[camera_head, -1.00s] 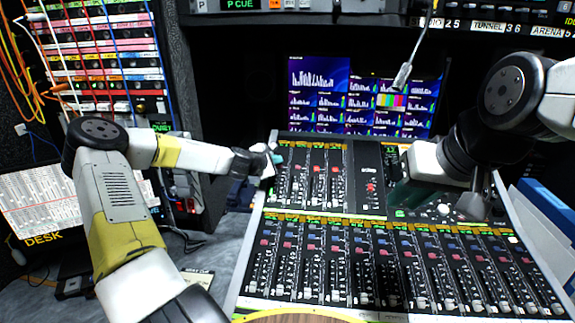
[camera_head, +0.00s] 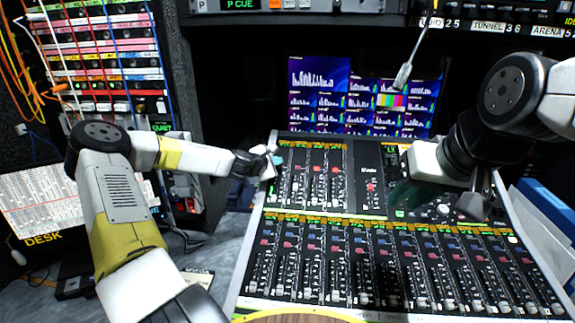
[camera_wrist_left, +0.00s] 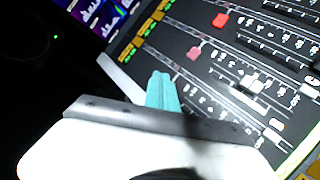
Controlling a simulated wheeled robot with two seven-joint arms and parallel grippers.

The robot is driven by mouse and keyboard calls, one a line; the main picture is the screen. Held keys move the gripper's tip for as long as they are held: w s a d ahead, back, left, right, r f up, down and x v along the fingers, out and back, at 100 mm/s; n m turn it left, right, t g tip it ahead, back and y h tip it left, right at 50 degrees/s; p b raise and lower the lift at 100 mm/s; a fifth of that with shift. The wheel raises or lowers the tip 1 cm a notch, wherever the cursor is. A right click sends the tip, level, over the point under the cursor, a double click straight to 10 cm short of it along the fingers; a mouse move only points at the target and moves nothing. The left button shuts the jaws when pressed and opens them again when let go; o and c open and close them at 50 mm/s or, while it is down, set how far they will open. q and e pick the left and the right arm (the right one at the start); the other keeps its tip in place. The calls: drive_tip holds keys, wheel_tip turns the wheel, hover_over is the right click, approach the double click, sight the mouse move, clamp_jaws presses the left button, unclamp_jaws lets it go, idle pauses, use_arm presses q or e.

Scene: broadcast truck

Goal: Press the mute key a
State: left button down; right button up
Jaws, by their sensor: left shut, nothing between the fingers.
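The mixing console (camera_head: 366,215) fills the middle of the head view. My left gripper (camera_head: 275,162) is at the upper left corner of its top panel. In the left wrist view, its teal fingertips (camera_wrist_left: 162,92) are together, with nothing between them. They are over the panel's left edge, beside a fader strip; I cannot tell whether they touch it. I cannot read which key is mute key a. My right gripper (camera_head: 476,205) is over the console's right side; its fingers are unclear.
Screens (camera_head: 362,97) stand behind the console. A thin microphone (camera_head: 403,75) hangs in front of them. A patch bay with cables (camera_head: 100,60) is at the left. A round wooden edge (camera_head: 300,316) is at the bottom. Blue folders (camera_head: 545,212) are at the right.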

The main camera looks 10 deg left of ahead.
use_arm(q)
drive_tip(key=shift+w+f, duration=0.2)
drive_tip(key=shift+f, duration=0.2)
idle(0.4)
drive_tip(key=shift+r, duration=0.1)
drive_tip(key=shift+s+r, duration=0.4)
drive_tip(key=shift+r, duration=0.35)
drive_tip(key=shift+r, duration=0.1)
drive_tip(key=r, duration=0.1)
drive_tip(key=s+r, duration=0.1)
drive_tip(key=r, duration=0.1)
drive_tip(key=s+r, duration=0.1)
drive_tip(key=r, duration=0.1)
drive_tip(key=shift+s+r, duration=0.15)
